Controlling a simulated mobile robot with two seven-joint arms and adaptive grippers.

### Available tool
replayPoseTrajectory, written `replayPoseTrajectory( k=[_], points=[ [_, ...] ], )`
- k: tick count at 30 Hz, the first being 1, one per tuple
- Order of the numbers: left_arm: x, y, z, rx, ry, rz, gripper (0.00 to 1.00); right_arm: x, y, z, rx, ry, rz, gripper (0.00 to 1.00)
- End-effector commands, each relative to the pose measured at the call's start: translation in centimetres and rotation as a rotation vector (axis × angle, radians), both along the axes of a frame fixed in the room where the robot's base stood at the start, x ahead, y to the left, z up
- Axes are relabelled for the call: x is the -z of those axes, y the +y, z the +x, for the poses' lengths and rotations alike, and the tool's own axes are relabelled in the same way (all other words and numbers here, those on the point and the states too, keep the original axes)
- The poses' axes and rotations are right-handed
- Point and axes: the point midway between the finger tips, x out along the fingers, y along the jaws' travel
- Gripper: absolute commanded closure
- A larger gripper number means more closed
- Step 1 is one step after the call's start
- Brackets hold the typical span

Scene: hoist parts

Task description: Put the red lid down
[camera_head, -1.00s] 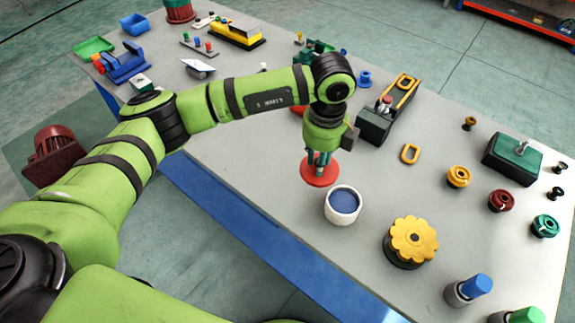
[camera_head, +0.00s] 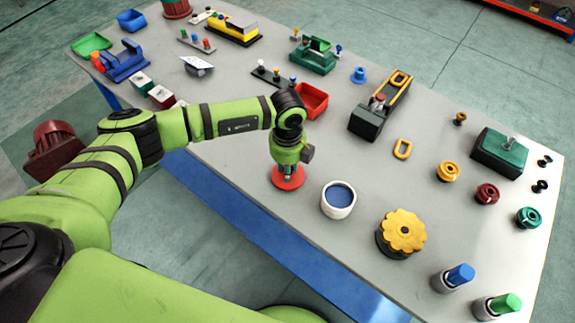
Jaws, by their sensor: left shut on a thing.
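The red lid (camera_head: 289,180) is a flat round disc under my left gripper (camera_head: 287,173), close to the grey table's front edge. My left gripper points down and is shut on the lid. The lid is at or just above the table top; I cannot tell whether it touches. The white round pot (camera_head: 338,200) with a blue inside stands uncovered just right of the lid, apart from it. My right gripper is not in view.
A red open bin (camera_head: 311,102) stands behind my left wrist. A yellow knobbed wheel (camera_head: 403,232) and blue- and green-topped cylinders (camera_head: 456,276) stand to the right. The table (camera_head: 345,260) is bare left of the lid's right-hand neighbours.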

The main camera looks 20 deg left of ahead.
Motion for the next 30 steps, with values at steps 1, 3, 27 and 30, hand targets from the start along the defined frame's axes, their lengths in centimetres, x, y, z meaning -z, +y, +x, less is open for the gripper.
replayPoseTrajectory(
  k=[1, 3, 27, 30],
  points=[
    [0.1, 0.0, 0.0, 0.0, 0.0, 0.0, 1.0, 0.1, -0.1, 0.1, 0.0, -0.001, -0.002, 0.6],
    [0.3, 0.0, 0.0, 0.0, 0.0, 0.0, 1.0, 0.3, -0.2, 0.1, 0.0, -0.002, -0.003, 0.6],
    [-5.0, -0.1, 0.1, 0.003, -0.007, -0.002, 0.49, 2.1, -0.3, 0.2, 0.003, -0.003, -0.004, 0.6],
    [-7.1, -0.1, 0.1, 0.001, -0.006, -0.002, 0.49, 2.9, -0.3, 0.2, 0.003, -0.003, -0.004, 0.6]
  ],
)
